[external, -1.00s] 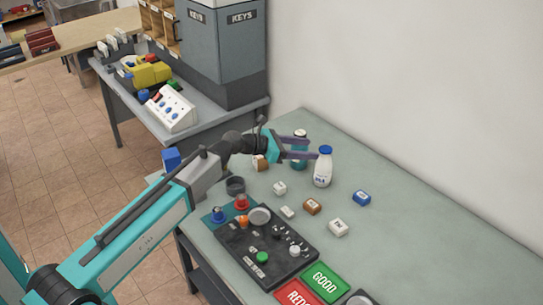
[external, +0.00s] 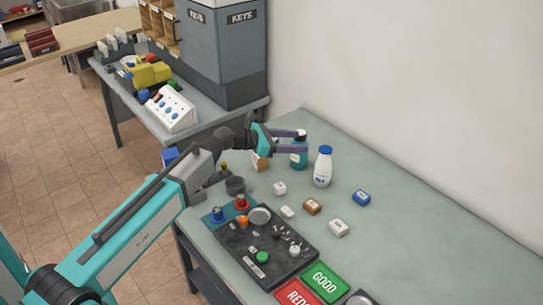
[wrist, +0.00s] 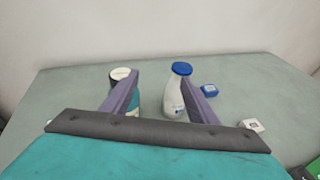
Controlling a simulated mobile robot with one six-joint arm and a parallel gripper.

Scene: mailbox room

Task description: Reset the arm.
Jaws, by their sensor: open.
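My gripper (external: 303,141) is open and empty above the far end of the grey-green table. It also shows in the wrist view (wrist: 160,88), with its two purple fingers spread apart. A teal bottle (external: 299,157) with a white cap stands close by the fingers; in the wrist view it shows partly behind the left finger. A white bottle (external: 323,168) with a blue cap stands upright to the right of the fingertips. In the wrist view the right finger partly covers it. I cannot tell whether any finger touches a bottle.
Several small blocks, including a blue one (external: 361,198) and a brown one (external: 312,206), lie on the table (external: 420,225). A dark control panel (external: 265,250) lies nearer, beside a green GOOD pad (external: 325,279). A grey KEYS cabinet (external: 225,50) stands behind. The table's right side is clear.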

